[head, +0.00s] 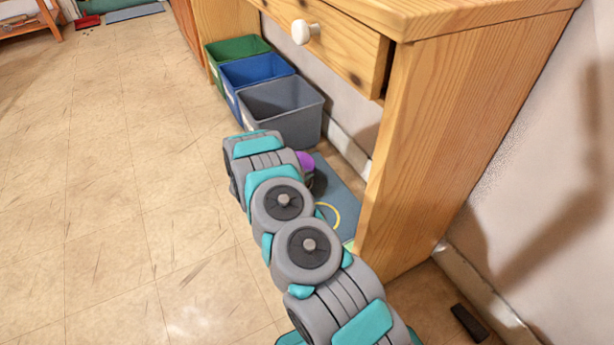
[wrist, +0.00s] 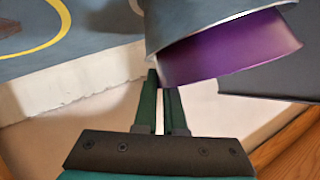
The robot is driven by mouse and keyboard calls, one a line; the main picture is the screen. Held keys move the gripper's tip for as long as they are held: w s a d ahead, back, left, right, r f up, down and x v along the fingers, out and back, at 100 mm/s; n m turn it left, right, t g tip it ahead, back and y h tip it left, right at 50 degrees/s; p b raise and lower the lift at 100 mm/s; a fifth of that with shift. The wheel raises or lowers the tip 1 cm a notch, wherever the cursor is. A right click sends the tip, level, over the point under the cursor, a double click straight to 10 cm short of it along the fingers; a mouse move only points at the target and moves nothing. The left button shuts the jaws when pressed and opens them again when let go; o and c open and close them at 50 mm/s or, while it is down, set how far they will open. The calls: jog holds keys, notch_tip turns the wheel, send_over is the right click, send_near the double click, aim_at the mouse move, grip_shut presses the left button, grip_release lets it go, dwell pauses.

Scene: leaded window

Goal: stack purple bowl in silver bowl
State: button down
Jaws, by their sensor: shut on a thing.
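The purple bowl (wrist: 235,52) shows in the wrist view, with its edge at the tips of my gripper (wrist: 161,80). My gripper's two dark green fingers are close together, shut on the purple bowl's edge. The silver bowl (wrist: 190,22) overlaps the purple bowl at the top of the wrist view. The purple bowl sticks out past its bright rim and looks at least partly inside it; how deep it sits is hidden. In the head view, a small part of the purple bowl (head: 306,159) shows beside my arm, which hides my gripper and most of both bowls.
Grey (head: 285,112), blue (head: 255,70) and green (head: 235,48) bins stand in a row behind.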

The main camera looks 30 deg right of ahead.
jog(key=c, duration=1)
grip_release()
jog(key=shift+o, duration=0.2)
